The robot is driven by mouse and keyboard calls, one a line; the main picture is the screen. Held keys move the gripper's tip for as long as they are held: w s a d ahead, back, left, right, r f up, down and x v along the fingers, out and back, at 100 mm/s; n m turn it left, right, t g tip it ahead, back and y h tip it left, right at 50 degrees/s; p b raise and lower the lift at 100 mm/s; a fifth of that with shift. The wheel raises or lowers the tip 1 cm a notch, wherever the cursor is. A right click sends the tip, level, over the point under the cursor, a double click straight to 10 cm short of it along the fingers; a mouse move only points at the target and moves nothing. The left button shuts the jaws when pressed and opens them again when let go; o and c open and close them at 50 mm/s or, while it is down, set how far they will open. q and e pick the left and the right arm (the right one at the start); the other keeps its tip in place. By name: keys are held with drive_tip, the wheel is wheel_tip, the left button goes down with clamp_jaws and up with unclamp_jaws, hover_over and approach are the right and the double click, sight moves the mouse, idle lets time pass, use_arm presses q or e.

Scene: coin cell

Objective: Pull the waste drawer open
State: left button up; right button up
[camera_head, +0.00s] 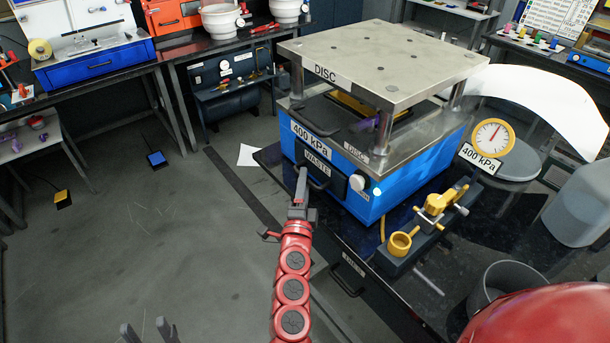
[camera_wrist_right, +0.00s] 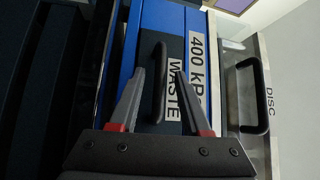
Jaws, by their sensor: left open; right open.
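The waste drawer (camera_head: 338,182) has a dark front with a white WASTE label. It sits low in the blue press body, and its front looks close against it. Its dark bar handle (camera_wrist_right: 160,82) lies between the fingers of my right gripper (camera_wrist_right: 158,72) in the right wrist view. In the head view my right gripper (camera_head: 301,183) is at the left side of the drawer front. It is open, and I cannot tell whether a finger touches the handle. My left gripper (camera_head: 148,331) is open and empty, low at the bottom left, away from the press.
The steel DISC plate (camera_head: 385,60) stands on posts above. A yellow clamp fixture (camera_head: 435,205), a pressure gauge (camera_head: 493,136) and a grey bin (camera_head: 500,285) are at the right. The floor (camera_head: 170,230) left of the press is mostly clear.

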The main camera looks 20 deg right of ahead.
drive_tip(key=shift+x, duration=0.95)
drive_tip(key=shift+c, duration=0.3)
drive_tip(key=shift+f, duration=0.1)
clamp_jaws()
idle(0.4)
